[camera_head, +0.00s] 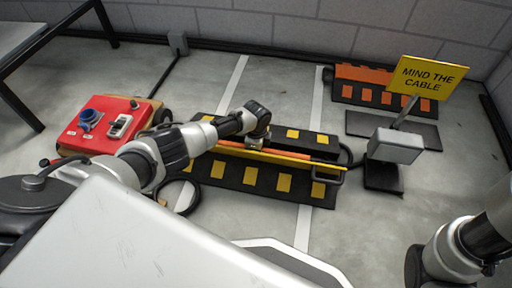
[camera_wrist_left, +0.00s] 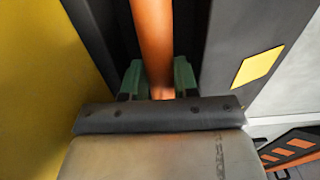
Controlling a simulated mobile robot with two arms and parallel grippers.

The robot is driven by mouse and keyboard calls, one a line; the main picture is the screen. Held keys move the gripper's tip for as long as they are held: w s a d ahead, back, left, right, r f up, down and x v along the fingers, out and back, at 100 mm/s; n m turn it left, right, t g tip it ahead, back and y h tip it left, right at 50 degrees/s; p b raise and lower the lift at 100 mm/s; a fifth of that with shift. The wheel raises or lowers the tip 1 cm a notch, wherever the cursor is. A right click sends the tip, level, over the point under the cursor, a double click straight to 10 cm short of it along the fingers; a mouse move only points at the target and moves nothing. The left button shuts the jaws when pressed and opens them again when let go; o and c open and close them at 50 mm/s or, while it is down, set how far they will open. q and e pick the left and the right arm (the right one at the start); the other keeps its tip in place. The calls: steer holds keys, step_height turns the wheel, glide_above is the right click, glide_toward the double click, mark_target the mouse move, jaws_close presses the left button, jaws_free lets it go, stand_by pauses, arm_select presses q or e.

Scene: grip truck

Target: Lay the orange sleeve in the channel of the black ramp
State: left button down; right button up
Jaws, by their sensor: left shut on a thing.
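The black ramp (camera_head: 265,181) with yellow patches lies on the floor in the middle of the head view. Its yellow lid (camera_head: 285,160) stands raised along the near side of the channel. The orange sleeve (camera_head: 290,154) is a long thin tube running lengthwise along the channel line. My left gripper (camera_head: 256,146) is above the ramp; in the left wrist view its green fingertips (camera_wrist_left: 158,80) are shut on the orange sleeve (camera_wrist_left: 152,30), one on each side. The dark channel walls flank the sleeve. I cannot tell whether the sleeve touches the channel floor. My right gripper is out of view.
A red control box (camera_head: 105,125) stands on the left. A yellow sign (camera_head: 428,76) reading "MIND THE CABLE" stands at right, beside a grey box (camera_head: 396,146). An orange and black ramp piece (camera_head: 380,93) lies by the back wall. Floor in front of the ramp is partly clear.

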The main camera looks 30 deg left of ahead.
arm_select(q)
steer(key=shift+f, duration=0.1)
steer(key=shift+f+b, duration=0.45)
steer(key=c, duration=0.8)
jaws_free()
steer(key=shift+r+p, duration=0.4)
steer(key=shift+p, duration=0.05)
step_height(320, 180, up, 10)
steer(key=p, duration=0.7)
steer(key=shift+p, duration=0.4)
steer(key=shift+d, duration=0.1)
